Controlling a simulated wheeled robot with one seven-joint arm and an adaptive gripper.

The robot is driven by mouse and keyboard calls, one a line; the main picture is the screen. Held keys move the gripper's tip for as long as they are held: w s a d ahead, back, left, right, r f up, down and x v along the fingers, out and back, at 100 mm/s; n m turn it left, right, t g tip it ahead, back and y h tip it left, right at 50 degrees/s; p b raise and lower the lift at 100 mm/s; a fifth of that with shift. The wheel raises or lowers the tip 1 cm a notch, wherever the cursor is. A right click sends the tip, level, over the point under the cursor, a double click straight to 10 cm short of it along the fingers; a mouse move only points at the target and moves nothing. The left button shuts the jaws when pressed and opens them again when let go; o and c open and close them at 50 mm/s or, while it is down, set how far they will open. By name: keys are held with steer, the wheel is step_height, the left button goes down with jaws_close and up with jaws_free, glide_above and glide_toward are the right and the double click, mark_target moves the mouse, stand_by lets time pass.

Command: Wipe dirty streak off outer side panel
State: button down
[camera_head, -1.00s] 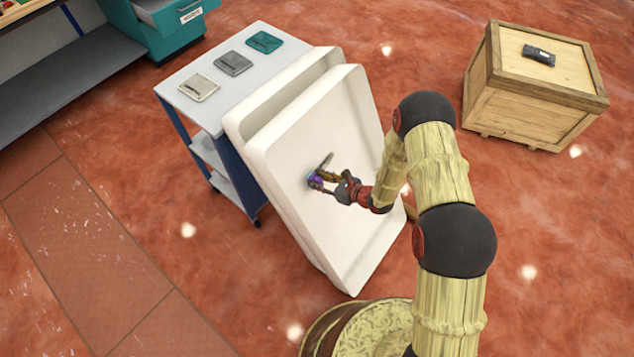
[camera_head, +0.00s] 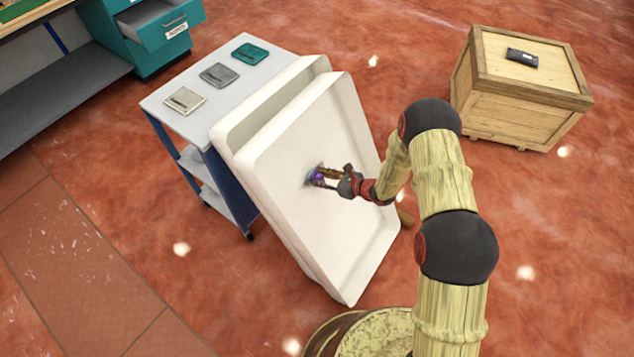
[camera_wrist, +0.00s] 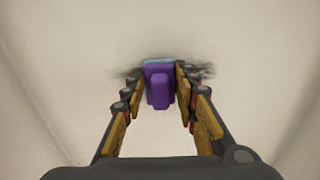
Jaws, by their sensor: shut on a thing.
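A large white side panel (camera_head: 345,240) stands tilted, its broad face toward my arm. My gripper (camera_head: 322,178) is shut on a small purple wiping tool (camera_head: 315,174) at the middle of that face. In the wrist view the purple tool (camera_wrist: 159,88) sits between both fingers, with a teal pad edge (camera_wrist: 160,61) at its far end against or very near the panel. A dark smudgy streak (camera_wrist: 128,73) shows on both sides of the tool. The tool and fingers hide its middle. I cannot tell whether the pad presses on the panel.
A second white panel (camera_head: 245,128) stands behind the first, beside a blue-grey cart (camera_head: 205,80) bearing several small flat plates. A wooden crate (camera_head: 510,105) with a dark device on top stands at right. A teal drawer cabinet (camera_head: 150,50) has an open drawer. Red floor at left is clear.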

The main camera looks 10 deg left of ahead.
mark_target(299, 191)
steer(key=shift+w+d+b, duration=0.15)
steer(key=shift+w+d, duration=0.2)
steer(key=shift+w, duration=0.25)
steer(key=shift+w+d+b, duration=0.2)
steer(key=shift+w+d, duration=0.1)
steer(key=shift+w, duration=0.35)
steer(key=shift+w+d+b, duration=0.15)
steer(key=shift+w+d, duration=0.2)
steer(key=shift+w, duration=0.25)
steer(key=shift+w+d, duration=0.4)
steer(key=shift+w, duration=0.45)
steer(key=shift+w+d, duration=0.35)
steer(key=shift+w, duration=0.5)
steer(key=shift+a, duration=0.1)
steer(key=shift+s+a, duration=0.65)
steer(key=shift+s, duration=0.6)
steer(key=shift+s+a, duration=0.7)
steer(key=shift+s, duration=0.5)
steer(key=shift+s+a, duration=0.65)
steer(key=shift+s, duration=0.6)
steer(key=shift+s+a+p, duration=0.2)
steer(key=shift+s+a, duration=0.35)
steer(key=shift+s, duration=0.55)
steer(key=shift+s+a+p, duration=0.15)
steer(key=shift+s+a, duration=0.35)
steer(key=shift+s, duration=0.6)
steer(key=shift+s+a+p, duration=0.2)
steer(key=shift+s+a, duration=0.35)
steer(key=shift+s, duration=0.55)
